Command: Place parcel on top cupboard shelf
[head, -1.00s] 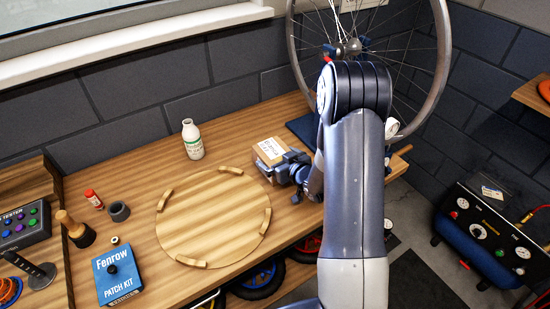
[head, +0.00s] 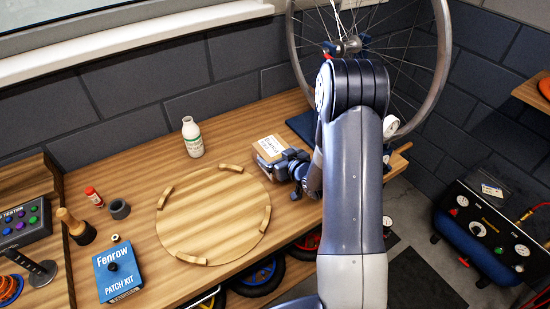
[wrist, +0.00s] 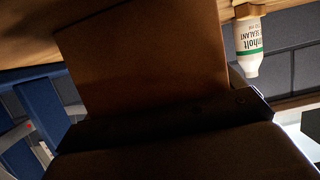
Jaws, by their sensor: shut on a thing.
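The parcel is a small brown cardboard box (head: 268,150) with a white label, at the back right of the wooden bench in the head view. My gripper (head: 286,165) is at its right front side and shut on it. In the wrist view the parcel (wrist: 145,60) fills the upper middle as a dark brown face, with the dark gripper body below it. The fingertips are hard to make out. I cannot tell whether the parcel touches the bench. No cupboard is clearly in view.
A white sealant bottle (head: 192,138) stands left of the parcel. A round wooden board (head: 213,215) with raised rim pieces lies in front. A bike wheel (head: 440,60) stands behind my arm. A blue patch kit box (head: 118,275) and a red-capped bottle (head: 94,197) are at left.

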